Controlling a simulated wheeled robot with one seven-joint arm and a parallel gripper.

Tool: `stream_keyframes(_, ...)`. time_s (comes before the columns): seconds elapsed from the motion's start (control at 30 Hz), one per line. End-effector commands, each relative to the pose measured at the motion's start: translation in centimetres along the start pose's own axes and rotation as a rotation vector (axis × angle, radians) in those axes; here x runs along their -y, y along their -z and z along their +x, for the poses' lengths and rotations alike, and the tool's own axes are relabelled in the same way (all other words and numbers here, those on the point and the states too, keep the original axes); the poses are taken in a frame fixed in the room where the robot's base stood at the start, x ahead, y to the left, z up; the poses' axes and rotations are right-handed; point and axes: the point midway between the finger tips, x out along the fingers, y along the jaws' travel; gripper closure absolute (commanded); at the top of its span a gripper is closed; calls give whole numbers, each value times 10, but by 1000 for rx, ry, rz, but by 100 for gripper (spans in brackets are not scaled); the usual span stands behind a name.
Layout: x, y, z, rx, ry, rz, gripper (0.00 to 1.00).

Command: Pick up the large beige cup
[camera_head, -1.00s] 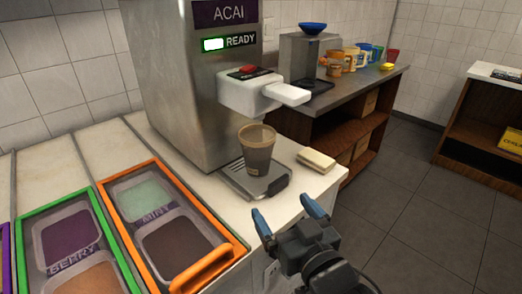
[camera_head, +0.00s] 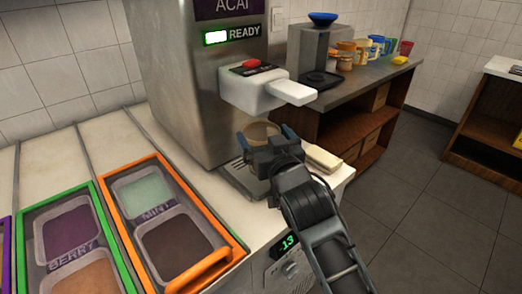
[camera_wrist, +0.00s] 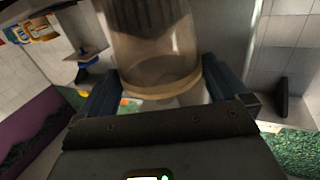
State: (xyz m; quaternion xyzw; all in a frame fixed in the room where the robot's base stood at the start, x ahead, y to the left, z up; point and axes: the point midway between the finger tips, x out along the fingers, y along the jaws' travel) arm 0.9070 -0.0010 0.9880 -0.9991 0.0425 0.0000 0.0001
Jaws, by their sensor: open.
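The large cup (camera_head: 259,131) stands at the drip tray (camera_head: 240,178) under the acai machine's spout. In the head view only its beige rim and upper part show; my gripper hides the rest. My gripper (camera_head: 267,143) is at the cup, its blue fingers open to either side of it. In the wrist view the cup (camera_wrist: 158,45) looks see-through with a tan band at its edge, and sits between the open fingers of my gripper (camera_wrist: 160,84). Whether the fingers touch the cup I cannot tell.
The acai machine's white spout and handle (camera_head: 262,93) hang just above my gripper. A cream block (camera_head: 322,158) lies right of the tray. Topping bins (camera_head: 178,243) fill the counter at left. A side counter (camera_head: 372,85) at the back holds several cups.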

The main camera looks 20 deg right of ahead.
Motion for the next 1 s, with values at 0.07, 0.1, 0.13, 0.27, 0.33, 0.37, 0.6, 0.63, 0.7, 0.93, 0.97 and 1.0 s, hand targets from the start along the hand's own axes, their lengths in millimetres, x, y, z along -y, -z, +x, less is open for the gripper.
stream_keyframes(0.07, 0, 1, 8, -1, 0, -1, 0)
stream_keyframes(0.1, 0, 0, 10, 0, 0, 0, 0)
stream_keyframes(0.13, 0, 0, 11, 0, 0, 0, 0)
stream_keyframes(0.27, 0, -1, 12, 0, 0, 0, 0)
stream_keyframes(0.33, 0, -1, 12, 0, 0, 0, 0)
stream_keyframes(0.37, 0, -1, 12, 0, 0, 0, 0)
stream_keyframes(0.6, 0, -1, 12, 0, 0, 0, 23)
stream_keyframes(0.63, 0, -1, 12, 0, 0, 0, 26)
stream_keyframes(0.7, 0, -1, 11, 0, 0, 0, 33)
stream_keyframes(0.93, 0, -1, 11, 0, 0, 0, 55)
stream_keyframes(0.97, 0, -1, 11, 0, 0, 0, 57)
stream_keyframes(1.0, 0, -1, 11, 0, 0, 0, 61)
